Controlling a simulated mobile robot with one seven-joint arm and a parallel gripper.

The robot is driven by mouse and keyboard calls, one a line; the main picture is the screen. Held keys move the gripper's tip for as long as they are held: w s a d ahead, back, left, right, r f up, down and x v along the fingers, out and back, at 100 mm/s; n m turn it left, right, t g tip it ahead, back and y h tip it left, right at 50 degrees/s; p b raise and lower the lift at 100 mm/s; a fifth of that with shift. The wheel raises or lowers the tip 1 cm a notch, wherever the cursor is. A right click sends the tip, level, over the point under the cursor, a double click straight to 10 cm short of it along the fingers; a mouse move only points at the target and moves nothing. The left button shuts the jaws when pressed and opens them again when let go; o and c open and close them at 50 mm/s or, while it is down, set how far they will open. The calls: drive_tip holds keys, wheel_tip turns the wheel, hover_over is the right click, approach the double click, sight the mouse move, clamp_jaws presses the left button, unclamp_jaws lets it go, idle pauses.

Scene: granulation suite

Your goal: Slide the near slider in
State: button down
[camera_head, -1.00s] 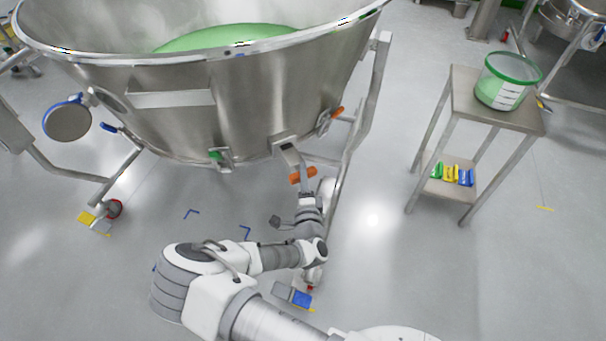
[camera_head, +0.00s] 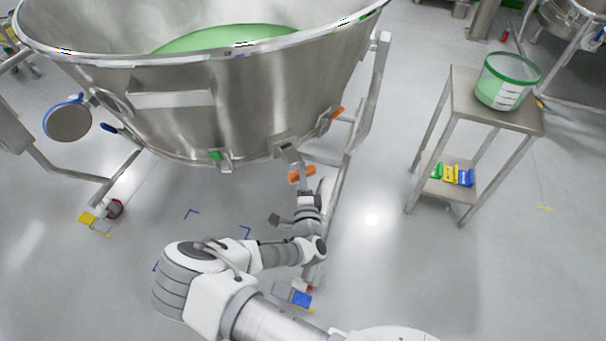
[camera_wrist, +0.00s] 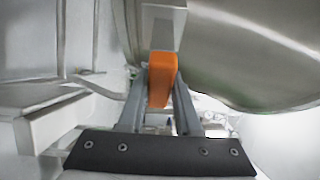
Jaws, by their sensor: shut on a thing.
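The near slider is a metal bar with an orange grip (camera_head: 301,174), under the lower front edge of the big steel vessel (camera_head: 250,115). The orange grip also shows upright in the middle of the wrist view (camera_wrist: 161,78). My gripper (camera_head: 305,184) reaches up to it from below. In the wrist view my gripper (camera_wrist: 159,92) has one finger on each side of the orange grip and is shut on it. The slider's inner end is hidden under the vessel.
A second orange grip (camera_head: 336,113) sits further right on the vessel, and a green one (camera_head: 215,156) to the left. A frame leg (camera_head: 357,140) stands just right of my gripper. A steel side table (camera_head: 462,105) carries a green-rimmed tub (camera_head: 500,92).

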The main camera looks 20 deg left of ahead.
sight(291, 162)
drive_tip(key=w+a, duration=0.4)
drive_tip(key=a, duration=0.1)
drive_tip(key=shift+p, duration=0.3)
drive_tip(key=shift+a+r, duration=0.1)
drive_tip(key=shift+r, duration=0.05)
drive_tip(key=c, duration=0.6)
unclamp_jaws()
drive_tip(key=shift+c, duration=0.2)
drive_tip(key=shift+o, duration=0.2)
drive_tip(key=shift+a+r, duration=0.1)
drive_tip(key=shift+r, duration=0.05)
drive_tip(key=shift+f, duration=0.2)
drive_tip(key=p+v, duration=0.4)
drive_tip(key=v, duration=1.3)
drive_tip(key=shift+s+d+p, duration=0.15)
drive_tip(key=shift+d+p, duration=0.05)
drive_tip(key=shift+p, duration=0.15)
